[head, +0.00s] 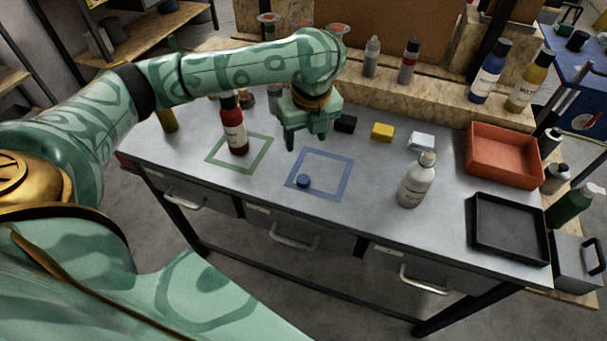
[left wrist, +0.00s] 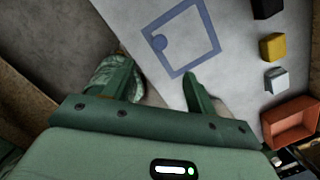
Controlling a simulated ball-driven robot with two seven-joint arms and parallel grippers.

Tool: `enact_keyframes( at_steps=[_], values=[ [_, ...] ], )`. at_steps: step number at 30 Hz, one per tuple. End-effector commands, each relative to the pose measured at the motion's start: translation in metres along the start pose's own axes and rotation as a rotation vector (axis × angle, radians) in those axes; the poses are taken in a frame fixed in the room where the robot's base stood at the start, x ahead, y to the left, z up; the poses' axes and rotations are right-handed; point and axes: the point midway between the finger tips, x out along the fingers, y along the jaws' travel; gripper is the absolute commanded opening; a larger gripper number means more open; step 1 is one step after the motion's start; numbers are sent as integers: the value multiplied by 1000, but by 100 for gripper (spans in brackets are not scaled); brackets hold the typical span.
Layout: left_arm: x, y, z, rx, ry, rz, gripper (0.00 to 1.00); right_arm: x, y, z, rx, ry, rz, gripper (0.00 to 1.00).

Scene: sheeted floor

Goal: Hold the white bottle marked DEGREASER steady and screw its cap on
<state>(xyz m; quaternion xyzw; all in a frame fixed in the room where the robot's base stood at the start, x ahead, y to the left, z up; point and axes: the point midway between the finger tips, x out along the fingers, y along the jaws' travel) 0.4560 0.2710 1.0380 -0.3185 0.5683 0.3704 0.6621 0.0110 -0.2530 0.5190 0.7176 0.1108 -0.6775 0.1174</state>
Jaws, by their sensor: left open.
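A white bottle (head: 416,182) stands upright at the front right of the grey table, with a pale narrow neck. Its label is too small to read. A small dark blue cap (head: 303,181) lies inside the blue square outline, near its front left corner. It also shows in the left wrist view (left wrist: 158,42). My left gripper (head: 305,143) is open and empty above the table, behind the cap and left of the white bottle. Its two fingers point down, touching nothing. The white bottle is not visible in the left wrist view. My right gripper is not in view.
A red bottle (head: 234,126) stands in the green square outline, left of my left gripper. Black, yellow (head: 382,132) and pale blocks line the back. An orange tray (head: 500,178) and a black tray (head: 474,246) fill the right end. Table between cap and white bottle is clear.

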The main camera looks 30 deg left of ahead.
Motion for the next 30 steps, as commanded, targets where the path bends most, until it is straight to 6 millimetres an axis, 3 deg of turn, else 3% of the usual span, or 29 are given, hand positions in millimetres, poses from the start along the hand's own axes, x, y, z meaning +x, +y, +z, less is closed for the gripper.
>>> enact_keyframes(
  at_steps=[1, 6, 12, 16, 30],
  values=[
    [15, 0, -2, 0, 4, 5, 57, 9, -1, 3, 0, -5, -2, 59],
    [55, 0, -2, -1, 5, 7, 57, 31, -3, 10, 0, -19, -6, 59],
    [92, 0, -2, 0, 4, 5, 57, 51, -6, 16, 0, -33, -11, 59],
    [102, 0, -2, 0, 4, 3, 57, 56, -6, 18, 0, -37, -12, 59],
    [108, 0, -2, 0, 2, 2, 57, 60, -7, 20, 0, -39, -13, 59]
  ],
)
